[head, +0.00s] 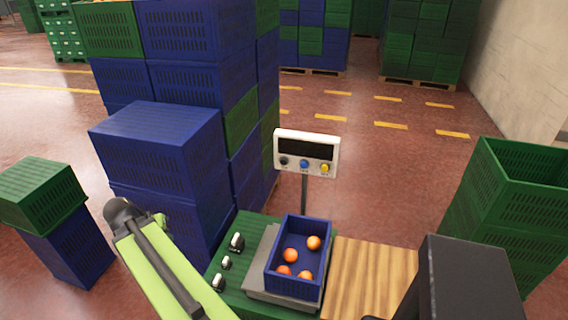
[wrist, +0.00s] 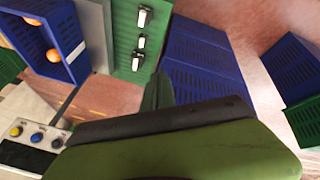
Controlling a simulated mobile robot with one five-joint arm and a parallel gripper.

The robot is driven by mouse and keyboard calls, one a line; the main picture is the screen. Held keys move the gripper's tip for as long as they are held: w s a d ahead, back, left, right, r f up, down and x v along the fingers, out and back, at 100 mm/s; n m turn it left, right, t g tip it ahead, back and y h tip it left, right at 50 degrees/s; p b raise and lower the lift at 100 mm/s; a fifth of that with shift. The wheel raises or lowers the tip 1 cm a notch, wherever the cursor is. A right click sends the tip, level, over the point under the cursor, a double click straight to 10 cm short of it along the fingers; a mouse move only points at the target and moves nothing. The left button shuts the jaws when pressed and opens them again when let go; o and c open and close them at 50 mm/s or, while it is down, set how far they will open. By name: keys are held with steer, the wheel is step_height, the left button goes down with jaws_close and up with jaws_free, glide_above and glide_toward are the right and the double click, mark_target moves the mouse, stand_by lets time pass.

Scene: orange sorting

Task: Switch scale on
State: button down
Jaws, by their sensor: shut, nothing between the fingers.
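The scale's display (head: 306,150) stands on a post behind the scale, and its screen is dark with no digits. Below the screen sit a black button (head: 284,161), a blue button (head: 304,164) and a yellow button (head: 325,168). In the wrist view the blue button (wrist: 37,138) and the yellow button (wrist: 16,131) show at the lower left. A blue crate (head: 297,283) with several oranges (head: 290,255) rests on the scale's grey plate (head: 262,262). My gripper (wrist: 158,90) is shut and empty, right of the display in the wrist view and apart from its buttons.
A green panel (head: 245,222) with white-lever switches (head: 237,241) lies left of the crate. A wooden board (head: 360,275) lies to its right. Tall blue crates (head: 160,150) stand close at the left, and green crates (head: 510,205) at the right. Floor behind the display is clear.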

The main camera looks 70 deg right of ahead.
mark_target(284, 161)
steer(key=s+d+r+m+g+h, duration=0.1)
steer(key=s+d+m, duration=0.3)
steer(key=s+d, duration=0.4)
steer(key=s+d+r+m+g+h, duration=0.2)
steer(key=s+d+r+m, duration=0.2)
steer(key=s+d, duration=0.5)
steer(key=s+d+r+m+g+h, duration=0.1)
steer(key=s+d+r+m+g, duration=0.1)
steer(key=s+d, duration=0.7)
steer(key=shift+d+r+m, duration=0.5)
steer(key=shift+d+m, duration=0.5)
steer(key=shift+d, duration=0.15)
steer(key=d, duration=0.8)
steer(key=shift+w+d, duration=0.25)
steer(key=shift+w, duration=0.05)
steer(key=shift+d, duration=0.45)
